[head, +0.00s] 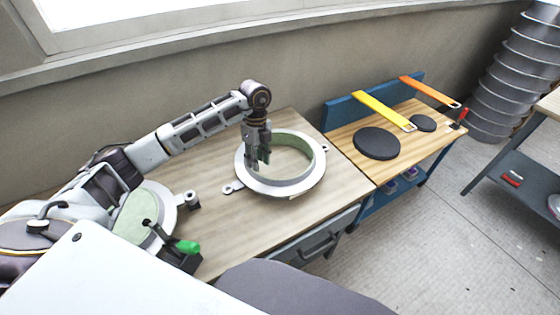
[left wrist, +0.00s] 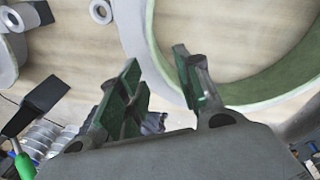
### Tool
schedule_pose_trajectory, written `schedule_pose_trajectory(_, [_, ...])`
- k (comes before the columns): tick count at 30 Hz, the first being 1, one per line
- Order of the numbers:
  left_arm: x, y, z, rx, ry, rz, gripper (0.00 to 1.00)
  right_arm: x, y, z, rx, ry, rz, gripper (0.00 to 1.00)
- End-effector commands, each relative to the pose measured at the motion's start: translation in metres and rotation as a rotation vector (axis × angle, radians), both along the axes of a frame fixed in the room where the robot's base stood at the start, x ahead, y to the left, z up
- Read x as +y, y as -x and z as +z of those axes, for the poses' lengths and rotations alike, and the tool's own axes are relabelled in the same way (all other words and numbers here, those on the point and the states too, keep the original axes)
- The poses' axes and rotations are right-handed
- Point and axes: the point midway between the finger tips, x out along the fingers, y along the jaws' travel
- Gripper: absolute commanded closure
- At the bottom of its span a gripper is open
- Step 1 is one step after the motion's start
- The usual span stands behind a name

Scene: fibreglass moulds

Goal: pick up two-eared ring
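The two-eared ring (head: 290,190) lies flat on the wooden table, with a pale flange, a raised green-lined wall and a small ear at its left and right. It also shows in the left wrist view (left wrist: 150,45). My left gripper (head: 259,164) points down at the left part of the ring. Its two fingers stand apart in the left wrist view (left wrist: 157,65), and the ring's wall shows beyond the gap between them. I cannot tell whether either finger touches the ring. My right gripper is not in view.
A green-topped round mould (head: 138,215) and a green-handled clamp (head: 186,246) are at the table's left. A blue-framed bench at right holds black discs (head: 377,143) and yellow (head: 385,110) and orange (head: 430,91) strips. A wall runs behind.

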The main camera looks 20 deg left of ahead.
Motion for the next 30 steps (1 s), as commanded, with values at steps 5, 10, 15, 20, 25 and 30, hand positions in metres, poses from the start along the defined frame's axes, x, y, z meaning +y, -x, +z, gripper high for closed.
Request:
schedule_pose_trajectory(5, [0.003,0.002,-0.010,0.004,-0.001,0.001,0.66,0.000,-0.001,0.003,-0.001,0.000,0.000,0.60])
schedule_pose_trajectory(10, [0.007,0.004,-0.028,0.004,-0.001,0.002,0.66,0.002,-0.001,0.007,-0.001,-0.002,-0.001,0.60])
schedule_pose_trajectory(15, [0.006,0.006,-0.045,0.003,0.000,0.000,0.66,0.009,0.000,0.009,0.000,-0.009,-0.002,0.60])
schedule_pose_trajectory(20, [0.006,0.006,-0.051,0.000,0.000,0.000,0.66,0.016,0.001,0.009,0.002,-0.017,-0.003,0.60])
schedule_pose_trajectory(25, [0.006,0.006,-0.051,0.000,0.000,0.000,0.66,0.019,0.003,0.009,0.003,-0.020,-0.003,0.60])
schedule_pose_trajectory(30, [0.006,0.006,-0.051,0.000,0.000,0.000,0.66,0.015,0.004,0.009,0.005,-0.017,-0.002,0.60])
